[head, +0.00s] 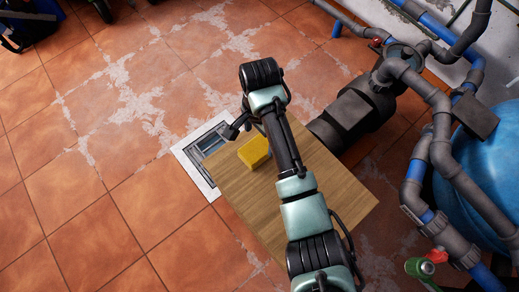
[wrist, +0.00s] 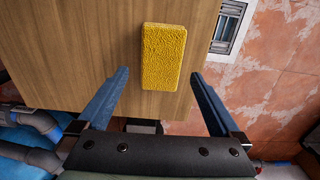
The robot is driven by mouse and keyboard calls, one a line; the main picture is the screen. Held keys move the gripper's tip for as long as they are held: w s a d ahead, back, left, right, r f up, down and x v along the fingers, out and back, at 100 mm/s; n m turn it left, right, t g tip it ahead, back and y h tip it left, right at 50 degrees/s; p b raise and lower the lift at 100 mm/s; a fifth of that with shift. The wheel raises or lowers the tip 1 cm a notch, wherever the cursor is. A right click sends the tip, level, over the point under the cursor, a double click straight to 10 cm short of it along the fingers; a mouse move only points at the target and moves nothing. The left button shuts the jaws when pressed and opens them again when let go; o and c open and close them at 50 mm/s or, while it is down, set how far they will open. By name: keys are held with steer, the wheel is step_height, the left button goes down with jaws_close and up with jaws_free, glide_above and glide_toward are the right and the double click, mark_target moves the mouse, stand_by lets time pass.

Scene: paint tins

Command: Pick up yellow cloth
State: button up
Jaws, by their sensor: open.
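The yellow cloth (wrist: 163,57) is a thick, rough-surfaced rectangular block, more like a sponge in look. It lies flat on a wooden table top, near the table's edge in the wrist view. The cloth also shows in the head view (head: 254,151), beside my arm near the table's left corner. My gripper (wrist: 160,78) is open in the wrist view. Its two blue fingers are wide apart, one to each side of the cloth's near end, with clear gaps. I cannot tell the height between fingers and cloth.
The wooden table (head: 335,205) is otherwise bare. A white-framed floor grate (head: 203,150) lies beyond its left edge. Grey pipes (head: 440,150) and a blue tank (head: 480,190) stand at the right. The tiled floor at the left is open.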

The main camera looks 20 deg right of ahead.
mark_target(259, 147)
step_height(259, 147, down, 6)
steer(key=b, duration=0.3)
steer(key=shift+f, duration=0.25)
steer(key=c, duration=1.2)
step_height(259, 147, up, 10)
steer(key=p, duration=0.4)
